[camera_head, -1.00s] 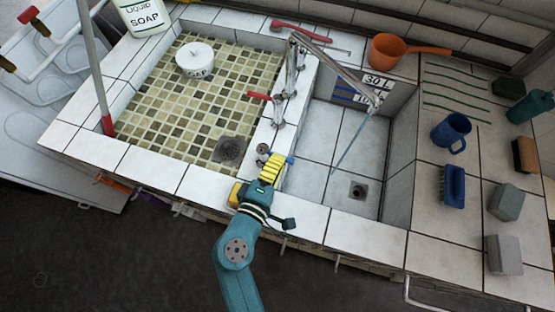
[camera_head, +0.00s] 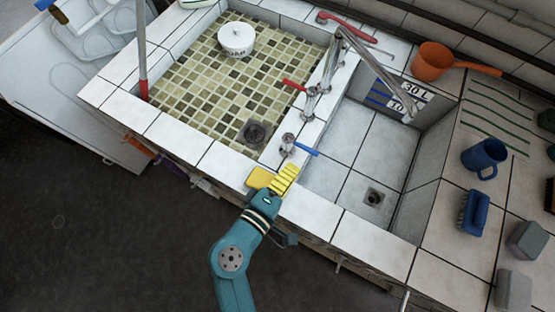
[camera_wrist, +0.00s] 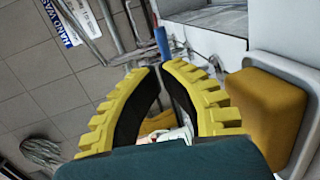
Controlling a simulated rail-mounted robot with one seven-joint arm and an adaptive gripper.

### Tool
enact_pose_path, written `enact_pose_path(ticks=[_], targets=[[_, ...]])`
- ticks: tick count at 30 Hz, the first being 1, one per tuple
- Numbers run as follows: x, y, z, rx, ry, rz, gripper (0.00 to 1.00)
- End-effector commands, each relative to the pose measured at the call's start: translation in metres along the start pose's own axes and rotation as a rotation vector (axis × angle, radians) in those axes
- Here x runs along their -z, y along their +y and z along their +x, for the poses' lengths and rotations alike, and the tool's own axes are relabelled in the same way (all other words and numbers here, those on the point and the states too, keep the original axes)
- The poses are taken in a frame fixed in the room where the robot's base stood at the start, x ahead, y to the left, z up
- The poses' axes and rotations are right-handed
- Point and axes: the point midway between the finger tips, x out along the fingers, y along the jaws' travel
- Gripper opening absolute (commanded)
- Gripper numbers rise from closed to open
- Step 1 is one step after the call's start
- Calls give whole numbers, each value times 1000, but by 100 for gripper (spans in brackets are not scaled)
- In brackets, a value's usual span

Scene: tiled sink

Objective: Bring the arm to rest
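My gripper (camera_head: 287,176) has yellow ribbed fingers on a teal arm. It hovers over the tiled front rim of the sink (camera_head: 222,160), just below the tap valve with the blue lever (camera_head: 304,150). In the wrist view the yellow fingers (camera_wrist: 161,68) curve inward with their tips almost together. I see nothing held at the tips. The fingers appear apart from the blue lever.
A yellow sponge (camera_head: 260,179) lies beside my gripper on the rim. A metal spout (camera_head: 375,67) reaches over the right basin. A white soap pot (camera_head: 236,39) sits in the left basin. A blue mug (camera_head: 484,157) and blue brush (camera_head: 473,212) stand on the right counter.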

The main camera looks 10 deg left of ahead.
Motion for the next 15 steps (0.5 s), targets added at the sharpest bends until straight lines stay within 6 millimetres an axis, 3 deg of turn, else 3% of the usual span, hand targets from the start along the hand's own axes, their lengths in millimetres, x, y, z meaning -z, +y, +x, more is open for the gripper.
enact_pose_path(ticks=[1,6,10,15], targets=[[0,-3,-15,2,7,-3,0],[-4,-3,-54,1,6,-2,0],[-6,-2,-69,1,3,-1,0],[-7,-2,-74,1,-1,0,0]])
